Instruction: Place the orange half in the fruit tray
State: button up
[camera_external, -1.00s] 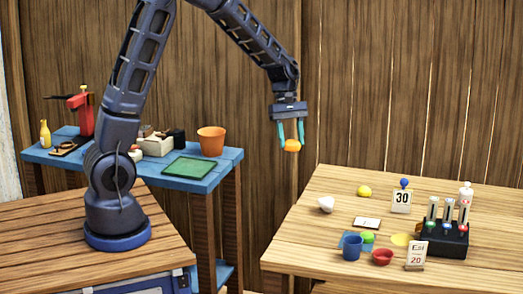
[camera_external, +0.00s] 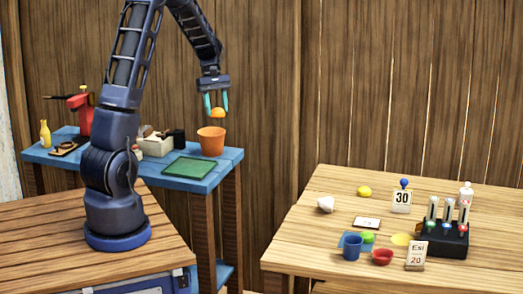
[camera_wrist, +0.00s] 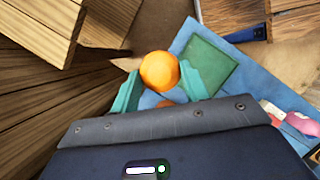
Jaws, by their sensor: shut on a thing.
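The orange half (camera_external: 218,113) is held between the teal fingers of my gripper (camera_external: 216,104), which is shut on it. It is in the air above the blue table, over the orange pot. In the wrist view the orange half (camera_wrist: 159,70) shows round between the fingertips of my gripper (camera_wrist: 160,78). A flat green tray (camera_external: 188,168), which looks like the fruit tray, lies empty on the blue table, below and left of the gripper. The green tray (camera_wrist: 208,66) also shows in the wrist view, right of the orange half.
The orange pot (camera_external: 211,141) stands behind the green tray, its rim just below the orange half in the picture. A cream box (camera_external: 157,146) and a dark cup (camera_external: 179,139) stand left of the pot. A yellow bottle (camera_external: 45,133) and red device (camera_external: 85,115) are farther left.

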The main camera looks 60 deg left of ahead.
send_over(195, 164)
jog(key=a, duration=0.1)
jog(key=f, duration=1.9)
jog(key=shift+a+f, duration=0.2)
jog(key=shift+f, duration=0.1)
jog(key=o, duration=1)
jog(key=v, duration=1.2)
jog(key=shift+s, duration=0.15)
